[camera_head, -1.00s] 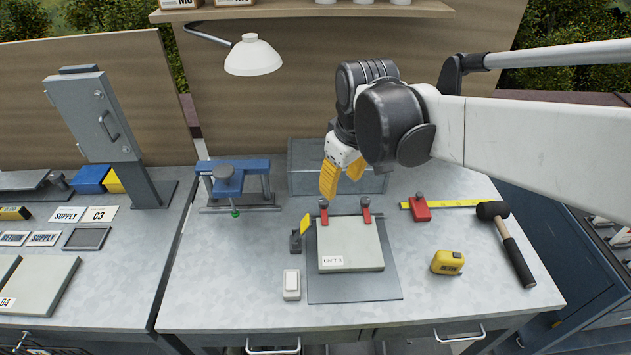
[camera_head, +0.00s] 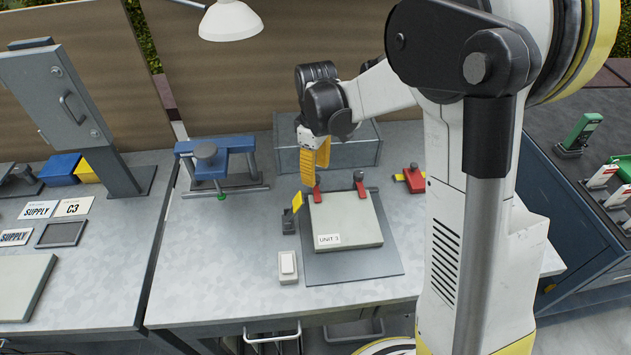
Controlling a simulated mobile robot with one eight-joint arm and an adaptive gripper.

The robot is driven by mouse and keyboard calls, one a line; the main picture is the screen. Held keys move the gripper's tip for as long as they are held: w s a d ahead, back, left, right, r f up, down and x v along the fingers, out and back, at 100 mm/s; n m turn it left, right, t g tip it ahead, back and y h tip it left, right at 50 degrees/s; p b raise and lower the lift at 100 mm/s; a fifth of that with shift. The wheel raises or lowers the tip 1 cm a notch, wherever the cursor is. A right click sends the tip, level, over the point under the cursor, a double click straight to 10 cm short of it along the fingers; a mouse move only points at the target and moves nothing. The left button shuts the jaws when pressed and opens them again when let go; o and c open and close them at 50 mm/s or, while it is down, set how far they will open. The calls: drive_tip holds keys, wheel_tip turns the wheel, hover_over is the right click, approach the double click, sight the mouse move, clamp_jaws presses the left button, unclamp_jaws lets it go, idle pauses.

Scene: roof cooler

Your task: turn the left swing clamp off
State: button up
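The right swing clamp (camera_head: 361,188), red with a dark knob, sits at the panel's back right edge. My gripper (camera_head: 309,180) has yellow fingers pointing down just above and behind the left clamp. The fingers overlap in this view, so their gap is not clear, and I cannot tell whether they touch the clamp.
A dark block with a yellow tab (camera_head: 289,219) stands left of the panel, with a white switch (camera_head: 288,266) in front. A blue fixture (camera_head: 215,160) stands back left, a grey bin (camera_head: 345,150) behind. A red tool (camera_head: 412,178) lies right.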

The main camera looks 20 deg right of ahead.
sight(316, 188)
drive_tip(key=shift+f+b, duration=0.3)
drive_tip(key=shift+f, duration=0.95)
clamp_jaws()
